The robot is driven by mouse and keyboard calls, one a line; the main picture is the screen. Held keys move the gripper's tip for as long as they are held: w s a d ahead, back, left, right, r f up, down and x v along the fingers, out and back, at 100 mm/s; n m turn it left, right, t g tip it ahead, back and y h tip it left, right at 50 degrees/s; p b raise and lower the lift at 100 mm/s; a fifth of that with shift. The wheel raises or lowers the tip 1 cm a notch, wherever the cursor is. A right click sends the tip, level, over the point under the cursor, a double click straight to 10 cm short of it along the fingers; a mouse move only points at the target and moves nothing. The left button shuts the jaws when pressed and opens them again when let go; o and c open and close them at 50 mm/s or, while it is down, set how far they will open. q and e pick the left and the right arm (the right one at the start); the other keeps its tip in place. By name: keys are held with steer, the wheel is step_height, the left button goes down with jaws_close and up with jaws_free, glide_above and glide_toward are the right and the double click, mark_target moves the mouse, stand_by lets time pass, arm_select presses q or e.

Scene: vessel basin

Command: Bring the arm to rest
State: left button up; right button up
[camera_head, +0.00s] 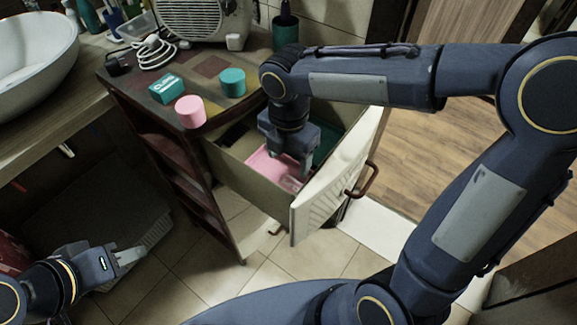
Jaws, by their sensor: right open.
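My right arm reaches in from the right. Its gripper (293,158) points down into the open drawer (235,172), just above a pink tray (268,165) inside. The right gripper is open; a small pale item (292,183) lies near its fingertips, and I cannot tell whether they touch. My left gripper (130,256) is at the lower left, low over the floor and clear of the cabinet. Its fingers show edge-on, so I cannot tell whether they are open. The far part of the drawer is hidden by my right arm.
The drawer's white front (325,193) with its brown handle (364,181) stands out into the room. A white basin (35,55) is left.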

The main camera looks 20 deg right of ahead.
steer(key=shift+r, duration=0.8)
